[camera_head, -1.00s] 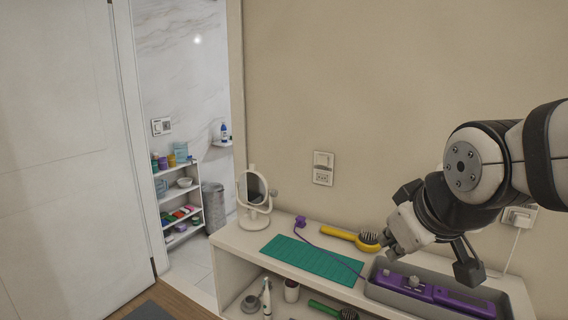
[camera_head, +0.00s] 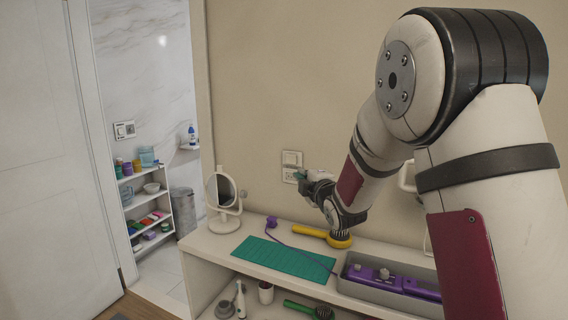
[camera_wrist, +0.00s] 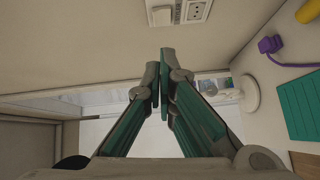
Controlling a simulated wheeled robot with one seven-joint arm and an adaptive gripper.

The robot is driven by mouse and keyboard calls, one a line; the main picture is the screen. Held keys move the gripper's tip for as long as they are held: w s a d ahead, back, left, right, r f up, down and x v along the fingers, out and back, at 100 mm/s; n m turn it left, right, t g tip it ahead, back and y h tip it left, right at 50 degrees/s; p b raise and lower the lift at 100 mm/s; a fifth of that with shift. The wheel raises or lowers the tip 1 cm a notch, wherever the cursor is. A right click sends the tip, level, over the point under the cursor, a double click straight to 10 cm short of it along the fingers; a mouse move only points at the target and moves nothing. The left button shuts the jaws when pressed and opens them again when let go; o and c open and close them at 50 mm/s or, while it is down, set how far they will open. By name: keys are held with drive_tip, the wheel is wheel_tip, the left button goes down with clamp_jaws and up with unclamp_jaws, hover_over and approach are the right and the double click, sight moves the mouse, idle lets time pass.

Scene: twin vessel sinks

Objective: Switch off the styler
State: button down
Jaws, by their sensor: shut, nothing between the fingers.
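The purple styler (camera_head: 385,277) lies in a grey tray (camera_head: 362,286) at the right of the counter. Its purple cord runs left over a green mat to a purple plug (camera_head: 271,222), which lies on the counter; the plug also shows in the wrist view (camera_wrist: 270,45). My gripper (camera_head: 300,176) is raised above the counter near the wall, close to the white switch-and-socket plate (camera_head: 291,160). In the wrist view my gripper's green-padded fingers (camera_wrist: 163,70) are together and empty, with the plate (camera_wrist: 181,12) ahead of them. Contact with the plate cannot be told.
A yellow brush (camera_head: 325,236), the green mat (camera_head: 285,257) and a round mirror (camera_head: 222,200) share the counter. A shelf below holds a green brush (camera_head: 308,309) and a cup (camera_head: 265,292). A doorway with a stocked rack (camera_head: 150,212) is at left.

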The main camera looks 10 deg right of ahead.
drive_tip(key=w+f+n, duration=0.1)
drive_tip(key=w+a+f+n+t+y, duration=0.1)
drive_tip(key=n, duration=0.1)
drive_tip(key=shift+w+a, duration=0.15)
drive_tip(key=shift+w, duration=0.05)
approach(291, 159)
drive_tip(key=w+a, duration=0.3)
drive_tip(key=a, duration=0.2)
drive_tip(key=shift+w+d+r, duration=0.25)
drive_tip(key=shift+w+d, duration=0.3)
drive_tip(key=shift+w, duration=0.2)
drive_tip(key=shift+w+d+r, duration=0.25)
drive_tip(key=shift+w+d, duration=0.3)
drive_tip(key=shift+w, duration=0.2)
drive_tip(key=shift+w, duration=0.1)
